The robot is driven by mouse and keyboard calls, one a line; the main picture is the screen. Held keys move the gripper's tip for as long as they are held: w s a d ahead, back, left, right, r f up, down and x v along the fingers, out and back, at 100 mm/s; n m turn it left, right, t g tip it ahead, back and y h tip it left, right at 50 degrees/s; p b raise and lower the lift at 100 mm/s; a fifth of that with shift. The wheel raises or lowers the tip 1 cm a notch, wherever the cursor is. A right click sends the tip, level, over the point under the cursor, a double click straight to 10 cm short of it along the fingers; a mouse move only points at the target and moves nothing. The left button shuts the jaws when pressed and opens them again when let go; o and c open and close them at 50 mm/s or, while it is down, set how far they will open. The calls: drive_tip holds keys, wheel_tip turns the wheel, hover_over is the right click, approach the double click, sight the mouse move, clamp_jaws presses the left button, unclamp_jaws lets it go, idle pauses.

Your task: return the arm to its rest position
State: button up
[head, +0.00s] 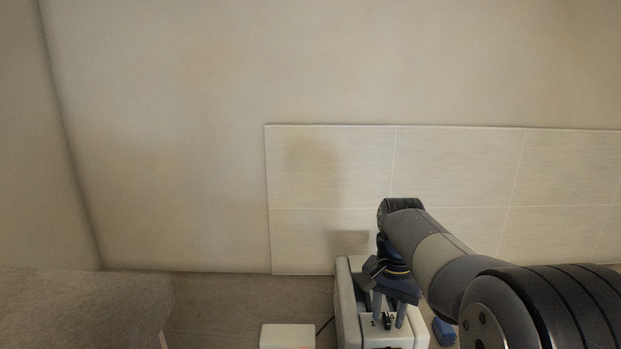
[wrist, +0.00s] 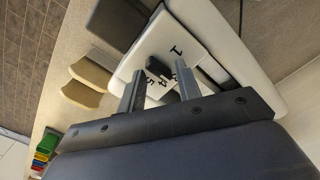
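My gripper (head: 389,312) points down at the front of a white appliance (head: 343,300), which looks like a toaster, at the lower middle of the head view. In the wrist view my gripper (wrist: 160,76) is open, with its two grey fingers apart. A dark knob (wrist: 157,70) with black numerals around it on the white appliance (wrist: 205,22) shows between and just beyond the fingertips. I cannot tell whether a finger touches the knob. No held object shows. My arm reaches in from the lower right of the head view.
A white block (head: 287,337) stands left of the appliance, with a dark cord (head: 325,326) between them. A blue object (head: 444,331) is at its right. Tan pieces (wrist: 92,72) and colourful items (wrist: 45,148) show in the wrist view. A tiled wall (head: 330,165) rises behind.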

drive_tip(key=m+b, duration=0.2)
drive_tip(key=m, duration=0.2)
drive_tip(key=shift+s+f+m+b, duration=0.1)
drive_tip(key=shift+f+m+b, duration=0.05)
drive_tip(key=shift+m+b, duration=0.25)
wheel_tip(320, 180, up, 11)
drive_tip(key=p, duration=0.1)
drive_tip(key=shift+f, duration=0.1)
